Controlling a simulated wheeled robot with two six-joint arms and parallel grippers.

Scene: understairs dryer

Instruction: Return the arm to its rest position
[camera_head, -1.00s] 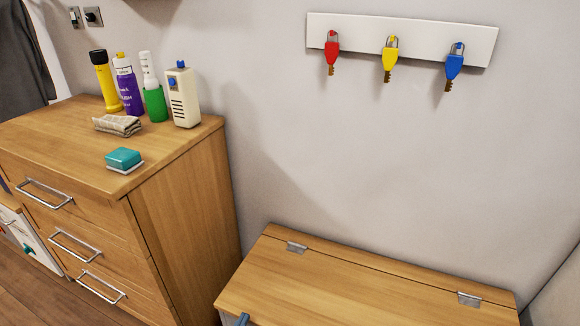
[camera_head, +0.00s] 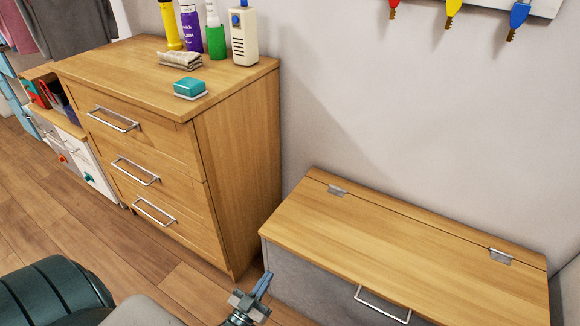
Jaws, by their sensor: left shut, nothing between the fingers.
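My left gripper (camera_head: 262,287) shows at the bottom middle of the head view, with its fingers together and nothing between them. It is in front of the left front corner of a low wooden-topped chest (camera_head: 400,238), over the floor as seen here. I cannot tell whether it touches the chest. The rest of my left arm runs along the bottom left of the view. My right gripper is not in view.
A wooden chest of drawers (camera_head: 235,160) stands at the left. On it are a teal sponge (camera_head: 189,87), a folded cloth (camera_head: 181,61) and several upright containers. Keys hang on the wall at the upper right. Wood floor (camera_head: 90,215) is clear at the lower left.

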